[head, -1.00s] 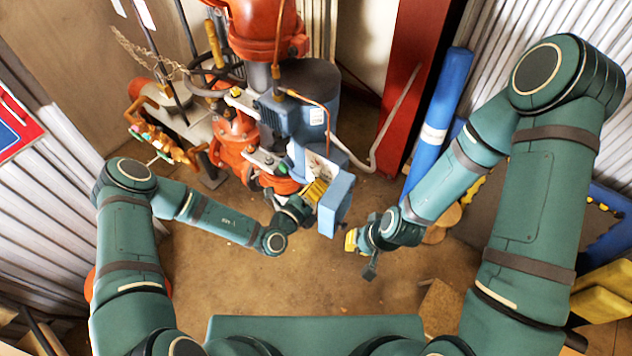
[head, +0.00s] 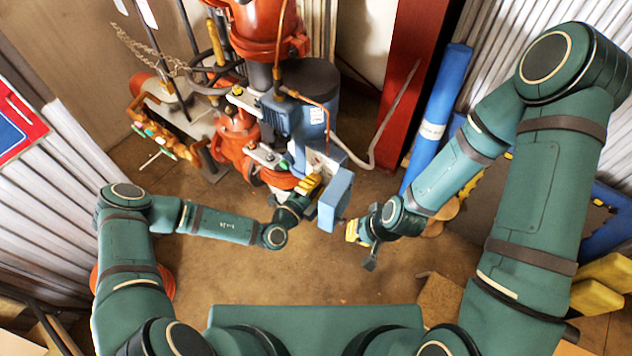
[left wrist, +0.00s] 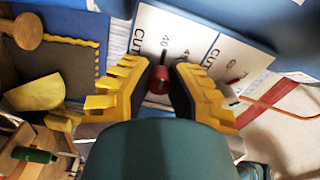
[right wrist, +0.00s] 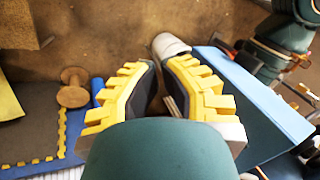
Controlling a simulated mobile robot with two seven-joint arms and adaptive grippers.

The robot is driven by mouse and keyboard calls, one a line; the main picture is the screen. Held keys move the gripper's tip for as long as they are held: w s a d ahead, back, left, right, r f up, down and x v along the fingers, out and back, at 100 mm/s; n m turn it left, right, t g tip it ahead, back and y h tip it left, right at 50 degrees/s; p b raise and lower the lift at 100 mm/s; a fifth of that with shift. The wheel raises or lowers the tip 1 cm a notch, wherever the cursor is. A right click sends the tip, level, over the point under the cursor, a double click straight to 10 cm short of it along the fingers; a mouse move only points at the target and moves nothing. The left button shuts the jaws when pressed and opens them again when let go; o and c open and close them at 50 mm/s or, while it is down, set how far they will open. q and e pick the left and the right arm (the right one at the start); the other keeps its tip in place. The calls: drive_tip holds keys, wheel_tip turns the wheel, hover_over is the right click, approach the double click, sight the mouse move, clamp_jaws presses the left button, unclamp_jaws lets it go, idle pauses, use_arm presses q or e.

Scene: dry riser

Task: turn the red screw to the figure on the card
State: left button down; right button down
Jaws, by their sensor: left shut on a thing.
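The red screw (left wrist: 158,80) sits between the fingertips of my left gripper (left wrist: 161,79), which is shut on it. Beyond it, white cards (left wrist: 180,35) carry the dark letters "CUT" and figures, among them "40"; the rest is cut off or too small to read. In the head view my left gripper (head: 312,186) is at the left side of the blue box (head: 336,200) beside the blue motor housing. My right gripper (head: 356,240) is just right of the box.
Red valves and pipework (head: 238,140) stand behind and left of the box. A red column (head: 405,80) and a blue roll (head: 437,115) stand at the right. A wooden spool (right wrist: 73,88) lies on the floor. The floor before the box is clear.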

use_arm(q)
drive_tip(key=shift+s+d, duration=0.1)
idle(0.4)
drive_tip(key=c, duration=0.9)
unclamp_jaws()
drive_tip(key=shift+o, duration=0.2)
drive_tip(key=shift+s+a, duration=0.25)
drive_tip(key=shift+a, duration=0.05)
drive_tip(key=v, duration=1.1)
drive_tip(key=shift+s, duration=0.15)
